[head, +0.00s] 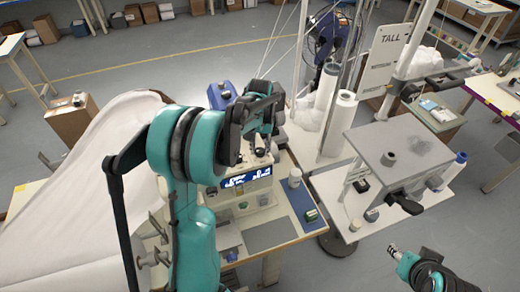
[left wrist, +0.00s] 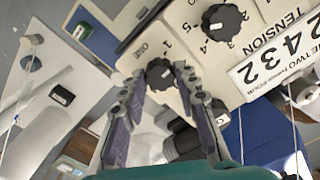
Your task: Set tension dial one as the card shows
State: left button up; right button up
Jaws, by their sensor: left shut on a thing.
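Tension dial one (left wrist: 160,73) is a black knob on the cream machine panel, with the word ONE printed beside it. My left gripper (left wrist: 159,88) is shut on this dial, a fingertip on each side. A pale mark shows on the knob, but the fingers hide part of its scale. In the head view my left gripper (head: 259,150) is at the top of the machine (head: 243,196). My right arm shows at the bottom right, its gripper (head: 394,249) unclear.
A second black dial (left wrist: 222,21) with printed numbers sits close to dial one. White fabric (head: 85,205) covers the left side.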

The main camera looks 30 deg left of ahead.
aim_at(260, 150)
pick_arm(q)
jog(key=m+b, duration=0.1)
jog(key=m, duration=0.5)
jog(key=shift+m, duration=0.3)
dwell(0.4)
jog(key=o, duration=1.2)
jog(key=shift+c, duration=0.2)
notch_tip(260, 150, up, 12)
